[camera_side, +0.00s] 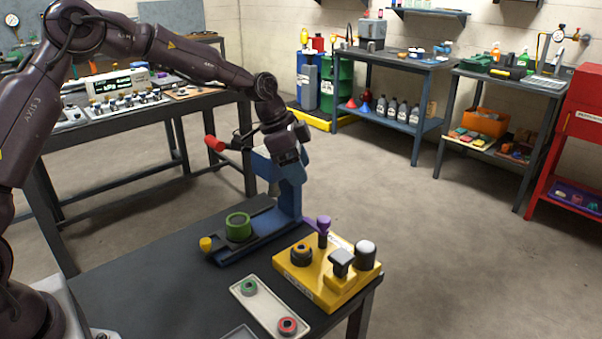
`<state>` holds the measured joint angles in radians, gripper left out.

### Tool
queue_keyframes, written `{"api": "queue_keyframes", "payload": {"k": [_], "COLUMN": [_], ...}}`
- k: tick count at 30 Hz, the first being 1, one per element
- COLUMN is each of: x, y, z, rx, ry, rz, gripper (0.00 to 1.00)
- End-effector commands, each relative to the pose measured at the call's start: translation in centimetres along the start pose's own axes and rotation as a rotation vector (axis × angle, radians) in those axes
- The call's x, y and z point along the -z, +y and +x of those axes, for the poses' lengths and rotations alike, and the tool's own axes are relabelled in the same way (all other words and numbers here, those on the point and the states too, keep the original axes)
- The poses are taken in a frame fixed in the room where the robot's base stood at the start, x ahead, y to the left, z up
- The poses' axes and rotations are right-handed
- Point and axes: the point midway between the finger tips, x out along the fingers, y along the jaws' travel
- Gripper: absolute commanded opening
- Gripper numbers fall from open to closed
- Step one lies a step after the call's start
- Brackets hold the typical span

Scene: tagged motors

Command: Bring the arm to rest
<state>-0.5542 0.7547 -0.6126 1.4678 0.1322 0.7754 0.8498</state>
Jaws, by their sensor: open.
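My arm, dark maroon, reaches from the left over the black work table (150,275). My gripper (287,153) is at the arm's end, in front of the upper part of a blue press-like stand (291,195). The fingertips are hard to make out, and I cannot tell whether they touch the stand. No held object shows. The stand has a red-ended handle (215,143) at its upper left. A green ring-shaped part (238,228) sits on the stand's low base, with a yellow knob (205,244) at the base's left end.
A yellow fixture (318,288) right of the stand carries a black ring (301,256), a purple-topped post (323,226), a black block (341,259) and a white-capped cylinder (365,256). A pale tray (266,307) holds green and red rings. Benches stand behind; open floor lies between.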

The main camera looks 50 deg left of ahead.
Motion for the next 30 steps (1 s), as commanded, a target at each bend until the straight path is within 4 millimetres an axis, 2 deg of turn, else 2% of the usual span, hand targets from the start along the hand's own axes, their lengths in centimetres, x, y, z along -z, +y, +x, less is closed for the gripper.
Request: {"api": "queue_keyframes", "payload": {"k": [6, 10, 12, 14, 20, 25, 30], "x": [0.0, -0.2, -1.6, -3.1, -5.7, -7.8, -10.2], "y": [0.0, 0.3, 1.7, 3.0, 7.0, 10.9, 15.2], "z": [0.0, 0.2, 1.1, 0.6, -3.2, -7.8, -12.6], "rx": [0.0, -0.011, -0.051, -0.053, 0.021, 0.131, 0.245], "ry": [0.0, -0.007, -0.05, -0.103, -0.227, -0.282, -0.262], "rz": [-0.008, -0.087, -0.177, -0.258, -0.423, -0.556, -0.688], "gripper": [0.58, 0.58, 0.58, 0.58, 0.58, 0.58, 0.58]}}
